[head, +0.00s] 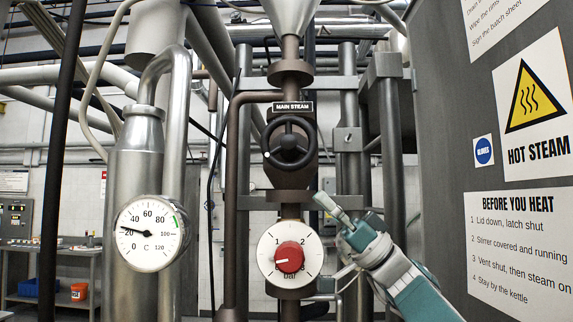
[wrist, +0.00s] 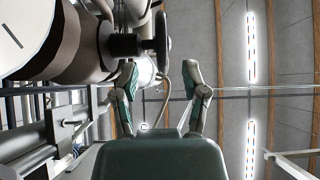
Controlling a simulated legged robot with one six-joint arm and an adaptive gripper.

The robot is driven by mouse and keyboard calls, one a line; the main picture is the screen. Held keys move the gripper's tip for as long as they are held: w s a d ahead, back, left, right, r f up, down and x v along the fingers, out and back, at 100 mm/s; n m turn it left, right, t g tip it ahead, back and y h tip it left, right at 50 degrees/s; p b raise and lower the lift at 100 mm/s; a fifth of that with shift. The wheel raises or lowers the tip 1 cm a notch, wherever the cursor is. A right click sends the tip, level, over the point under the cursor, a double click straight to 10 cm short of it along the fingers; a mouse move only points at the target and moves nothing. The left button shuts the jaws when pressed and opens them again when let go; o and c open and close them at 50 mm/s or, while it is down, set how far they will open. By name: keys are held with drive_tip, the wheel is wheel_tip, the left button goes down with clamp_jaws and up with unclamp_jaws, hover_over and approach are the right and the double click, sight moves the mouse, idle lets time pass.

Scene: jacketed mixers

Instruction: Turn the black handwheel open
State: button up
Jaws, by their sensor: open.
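The black handwheel (head: 289,142) sits on the dark brown vertical steam pipe, just under the "MAIN STEAM" label (head: 293,107). A small pale mark shows on the left of its rim. My gripper (head: 330,206) is below and right of the wheel in the head view, apart from it. In the wrist view my gripper (wrist: 162,82) has its two fingers spread with nothing between them. The handwheel (wrist: 162,42) shows there nearly edge-on, beyond the fingertips, with its stem running left to the valve body.
Below the wheel is a white bar dial (head: 289,230) with a red knob (head: 289,257). A temperature gauge (head: 150,233) is on the left, its needle near 20. A grey panel (head: 440,110) with signs stands at the right. Steel pipes surround the valve.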

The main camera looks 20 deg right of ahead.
sight(286, 164)
drive_tip(key=x, duration=0.8)
drive_tip(key=shift+a+r, duration=0.3)
clamp_jaws()
